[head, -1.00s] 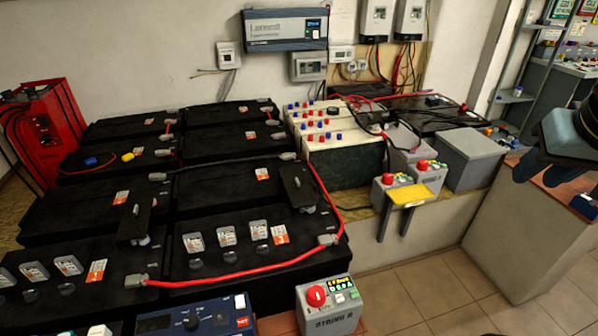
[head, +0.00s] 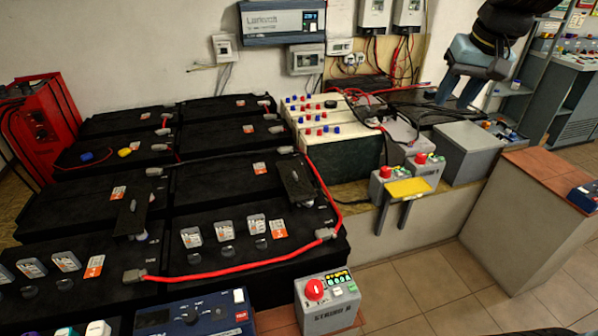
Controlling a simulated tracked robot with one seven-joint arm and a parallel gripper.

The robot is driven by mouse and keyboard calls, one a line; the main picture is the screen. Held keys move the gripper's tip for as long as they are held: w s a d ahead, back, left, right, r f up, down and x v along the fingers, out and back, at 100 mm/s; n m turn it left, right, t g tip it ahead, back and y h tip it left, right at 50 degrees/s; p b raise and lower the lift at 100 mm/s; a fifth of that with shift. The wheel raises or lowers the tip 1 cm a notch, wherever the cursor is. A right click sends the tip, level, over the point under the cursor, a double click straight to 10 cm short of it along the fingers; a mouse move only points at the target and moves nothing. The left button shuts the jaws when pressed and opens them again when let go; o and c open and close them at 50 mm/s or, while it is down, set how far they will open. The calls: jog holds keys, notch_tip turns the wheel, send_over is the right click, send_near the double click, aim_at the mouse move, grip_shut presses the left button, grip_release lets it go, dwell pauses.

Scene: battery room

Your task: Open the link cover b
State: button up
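Two black plates that look like link covers sit on the near batteries. One (head: 297,184) is on the right-hand battery beside the red cable; the other (head: 133,212) is on the left. No lettering is readable on either, so I cannot tell which is b, nor surely whether each is raised or lying over its link. A grey box (head: 328,304) marked "STRING B" with a red button stands at the front. My gripper (head: 457,92) is at the upper right, pointing down, its dark fingers apart and empty. It is far from both plates.
A red cable (head: 230,270) runs across the near batteries. Grey boxes with red buttons and a yellow plate (head: 408,187) stand right of centre, beside a large grey box (head: 466,150). A brick-topped counter (head: 550,170) is at the right. Tiled floor lies open between.

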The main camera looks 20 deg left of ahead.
jog(key=w+a+f+n+g, duration=0.1)
jog(key=w+a+f, duration=0.3)
jog(key=w+a, duration=0.45)
jog(key=n+g+h, duration=0.2)
jog(key=n, duration=0.1)
send_over(296, 174)
notch_tip(296, 174, down, 22)
notch_tip(296, 174, down, 13)
jog(key=shift+a+f, duration=0.15)
jog(key=shift+f, duration=0.05)
jog(key=shift+c, duration=0.3)
jog(key=c, duration=0.6)
grip_shut()
jog(key=shift+w, duration=0.15)
